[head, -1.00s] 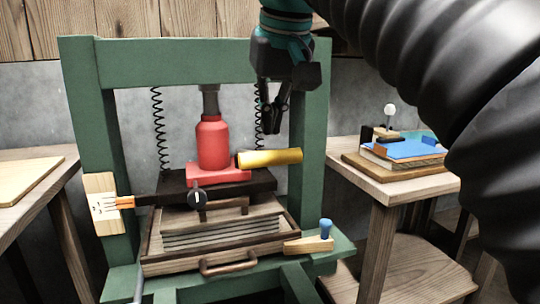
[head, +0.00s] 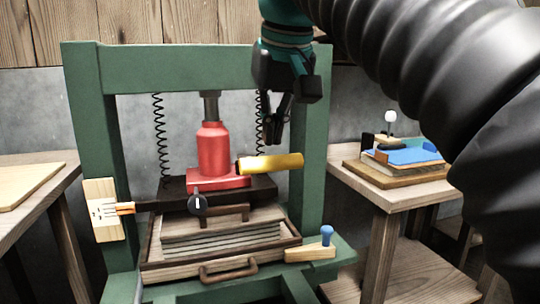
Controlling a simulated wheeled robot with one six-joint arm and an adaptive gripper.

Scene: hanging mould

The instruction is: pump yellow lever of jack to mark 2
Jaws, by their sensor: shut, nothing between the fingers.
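The red jack (head: 213,150) stands upright on a dark plate (head: 165,192) inside the green press frame (head: 190,54). Its yellow lever (head: 275,162) sticks out to the right, close to level. A pale wooden scale board (head: 101,209) with dark marks is on the left post, with an orange pointer (head: 125,208) at it. The mark numbers are too small to read. My gripper (head: 272,142) is shut and empty, pointing down just above the lever. Whether its tips touch the lever cannot be told.
Coil springs (head: 159,135) hang at both sides. A wooden tray (head: 222,262) with a handle lies below. A blue-knobbed wooden block (head: 310,251) is at the lower right. Tables flank the press; the right one (head: 400,196) holds a blue-topped stack.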

